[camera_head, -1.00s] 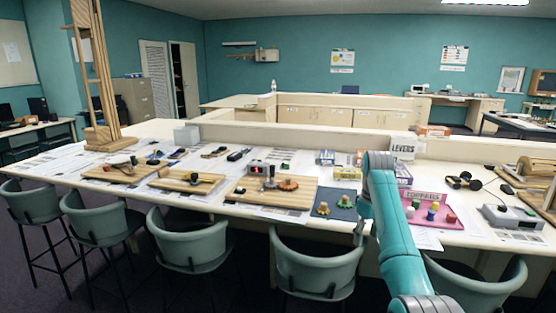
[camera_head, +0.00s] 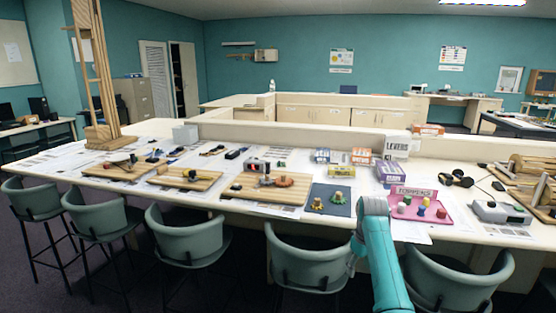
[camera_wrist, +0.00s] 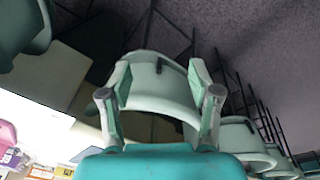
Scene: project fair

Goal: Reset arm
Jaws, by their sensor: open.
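My gripper (camera_wrist: 160,105) shows in the wrist view with its two fingers spread apart and nothing between them. Beyond the fingers is a green chair (camera_wrist: 160,85), with a gap that I cannot measure. In the head view my teal arm stands at the lower right, in front of the table edge. My gripper (camera_head: 351,262) shows there only in part, low beside the chair back (camera_head: 305,262).
A long white table (camera_head: 455,232) holds wooden boards (camera_head: 290,194), a blue mat (camera_head: 318,208) with small pieces, a pink tray (camera_head: 458,216), boxes (camera_head: 396,147) and a grey device (camera_head: 500,212). Several green chairs (camera_head: 188,240) line its front edge.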

